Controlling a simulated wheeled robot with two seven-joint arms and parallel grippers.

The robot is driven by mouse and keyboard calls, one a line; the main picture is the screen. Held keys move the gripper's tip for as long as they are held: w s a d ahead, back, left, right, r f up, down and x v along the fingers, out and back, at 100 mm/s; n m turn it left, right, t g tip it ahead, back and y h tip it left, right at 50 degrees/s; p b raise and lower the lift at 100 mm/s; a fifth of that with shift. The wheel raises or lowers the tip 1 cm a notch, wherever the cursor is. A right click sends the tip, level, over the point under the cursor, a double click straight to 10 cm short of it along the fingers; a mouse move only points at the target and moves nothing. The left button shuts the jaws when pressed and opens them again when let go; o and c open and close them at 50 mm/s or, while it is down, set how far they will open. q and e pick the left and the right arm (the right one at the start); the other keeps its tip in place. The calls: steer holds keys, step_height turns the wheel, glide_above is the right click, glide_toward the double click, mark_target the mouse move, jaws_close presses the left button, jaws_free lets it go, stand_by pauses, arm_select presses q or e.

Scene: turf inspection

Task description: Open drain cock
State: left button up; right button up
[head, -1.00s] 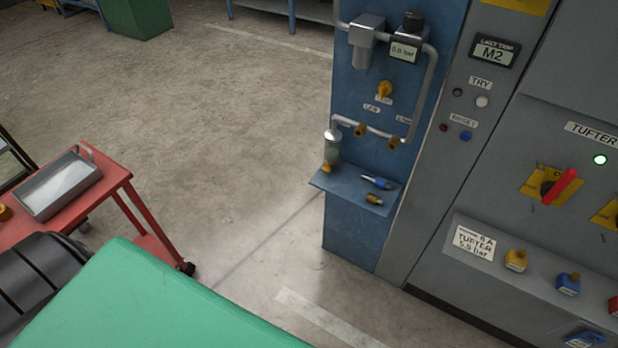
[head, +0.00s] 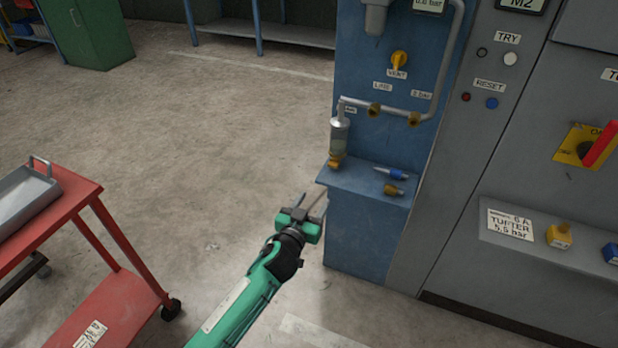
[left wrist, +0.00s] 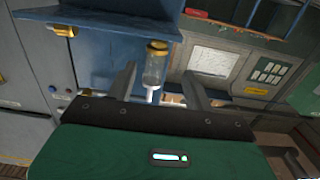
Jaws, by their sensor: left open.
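The drain cock (head: 335,161) is a small brass-orange fitting under a clear filter bowl (head: 338,138) on the blue panel. It sits at the left end of the small blue shelf. In the left wrist view the picture is upside down, with the brass cock (left wrist: 157,46) above the bowl (left wrist: 155,70). My left gripper (head: 312,203) is open and empty, below and left of the shelf, apart from the cock. In the left wrist view its fingers (left wrist: 160,88) stand either side of the bowl's outline, with the bowl beyond them. My right gripper is not seen.
A blue-tipped tool (head: 391,173) and a brass-and-dark piece (head: 393,190) lie on the shelf (head: 365,182). A red cart (head: 95,250) with a grey tray (head: 25,200) stands left. The floor between is clear.

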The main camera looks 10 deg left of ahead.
arm_select(q)
steer(key=b, duration=0.2)
glide_toward(332, 166)
steer(key=x, duration=0.7)
steer(key=shift+w, duration=0.1)
steer(key=shift+w+d, duration=0.25)
steer(key=shift+w, duration=0.4)
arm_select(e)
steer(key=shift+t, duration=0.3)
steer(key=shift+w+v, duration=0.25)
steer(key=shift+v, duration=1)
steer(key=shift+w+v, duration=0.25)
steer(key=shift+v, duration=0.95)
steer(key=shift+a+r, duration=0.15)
arm_select(q)
steer(key=c, duration=1)
steer(key=shift+o, duration=0.2)
